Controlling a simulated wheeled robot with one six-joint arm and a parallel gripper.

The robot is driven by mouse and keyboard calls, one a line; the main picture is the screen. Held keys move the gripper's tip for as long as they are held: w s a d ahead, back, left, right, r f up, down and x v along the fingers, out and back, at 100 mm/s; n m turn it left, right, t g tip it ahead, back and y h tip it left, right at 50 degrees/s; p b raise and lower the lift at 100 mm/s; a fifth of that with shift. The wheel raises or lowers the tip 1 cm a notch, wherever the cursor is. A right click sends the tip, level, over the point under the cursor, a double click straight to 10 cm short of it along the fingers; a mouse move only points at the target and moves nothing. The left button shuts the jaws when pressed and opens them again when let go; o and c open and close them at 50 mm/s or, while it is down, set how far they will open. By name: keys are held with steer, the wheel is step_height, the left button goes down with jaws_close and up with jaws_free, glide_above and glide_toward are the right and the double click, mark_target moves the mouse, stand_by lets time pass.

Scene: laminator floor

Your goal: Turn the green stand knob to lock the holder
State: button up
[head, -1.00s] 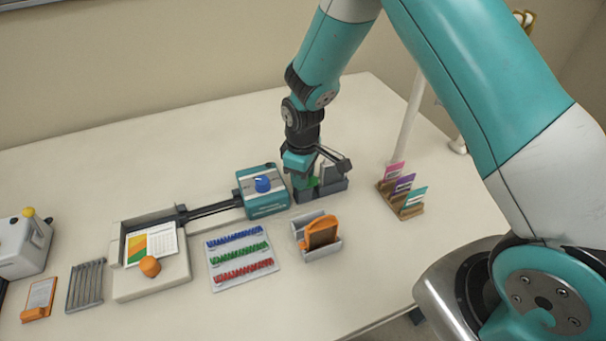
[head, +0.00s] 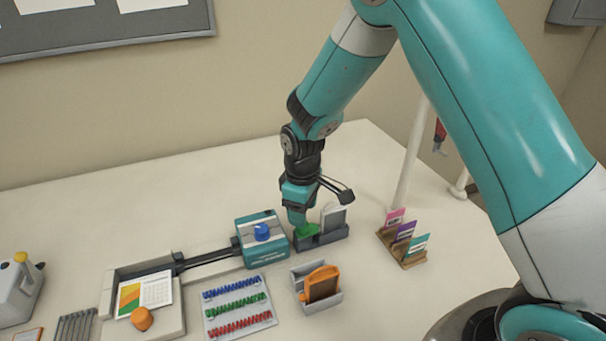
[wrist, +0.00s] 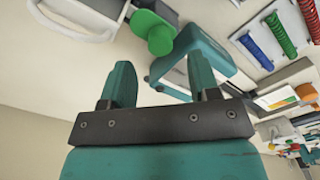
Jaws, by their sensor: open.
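The green stand knob (head: 306,230) sits at the left end of a dark grey stand (head: 328,236). A pale grey holder (head: 334,216) stands upright in the right part of that stand. My gripper (head: 297,220) points down just left of and behind the knob, and partly covers it in the head view. In the wrist view my gripper (wrist: 164,82) is open with nothing between its fingers. The green knob (wrist: 160,40) shows there beyond the fingertips, apart from them. The grey holder (wrist: 85,15) is at upper left.
A teal machine with a blue knob (head: 262,233) stands close left of my gripper. A grey holder with an orange item (head: 320,283) is in front. A wooden rack (head: 412,259) of coloured cards is at right. Coloured coils (head: 238,310) lie on a board in front left.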

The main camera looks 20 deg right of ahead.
step_height(320, 180, up, 13)
steer(key=b, duration=0.1)
stand_by(0.5)
